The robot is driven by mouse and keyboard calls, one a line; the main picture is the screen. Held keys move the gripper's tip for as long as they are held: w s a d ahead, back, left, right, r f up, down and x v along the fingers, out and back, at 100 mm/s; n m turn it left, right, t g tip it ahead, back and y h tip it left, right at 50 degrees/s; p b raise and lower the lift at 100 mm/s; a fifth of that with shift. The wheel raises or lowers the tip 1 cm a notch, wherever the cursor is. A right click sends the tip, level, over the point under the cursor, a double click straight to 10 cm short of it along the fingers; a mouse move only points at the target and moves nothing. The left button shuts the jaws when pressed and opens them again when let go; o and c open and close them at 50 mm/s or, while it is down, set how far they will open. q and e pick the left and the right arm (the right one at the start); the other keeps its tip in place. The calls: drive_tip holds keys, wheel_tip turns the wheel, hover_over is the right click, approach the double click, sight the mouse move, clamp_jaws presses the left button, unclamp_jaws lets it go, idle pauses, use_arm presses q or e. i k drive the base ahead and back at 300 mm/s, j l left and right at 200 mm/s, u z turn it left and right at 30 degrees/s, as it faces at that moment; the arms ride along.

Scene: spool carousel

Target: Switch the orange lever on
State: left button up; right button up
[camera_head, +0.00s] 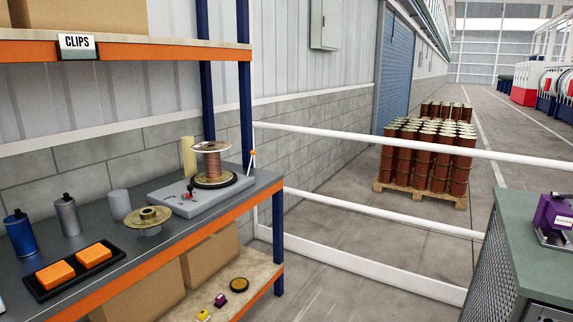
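A small orange-topped piece (252,154) with a thin pale stem stands at the back right corner of the workbench, by the blue post. It may be the orange lever, but it is too small to tell its position. A grey base plate (165,199) lies beside it on the bench. It carries a copper-coloured wire spool (212,163) on a dark round turntable (215,182) and a small red and black part (188,193). Neither of my grippers is in view.
A brass-coloured flanged spool (148,217), blue bottle (20,234), grey bottle (68,215) and black tray (40,292) with two orange blocks (93,255) stand on the bench (200,228). White railings (370,145) run right of it. A green-topped cabinet (535,255) stands at right.

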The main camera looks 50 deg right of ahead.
sight(252, 152)
drive_tip(key=z, duration=1.3)
drive_tip(key=i+l, duration=0.3)
drive_tip(key=i, duration=0.2)
drive_tip(key=i+l, duration=0.3)
drive_tip(key=i, duration=0.15)
drive_tip(key=i+l, duration=0.3)
drive_tip(key=i, duration=0.2)
drive_tip(key=i+l, duration=0.3)
drive_tip(key=i, duration=0.15)
drive_tip(key=i+l, duration=0.3)
drive_tip(key=i, duration=0.2)
drive_tip(key=i+l, duration=0.3)
drive_tip(key=i, duration=0.15)
drive_tip(key=l+z, duration=0.05)
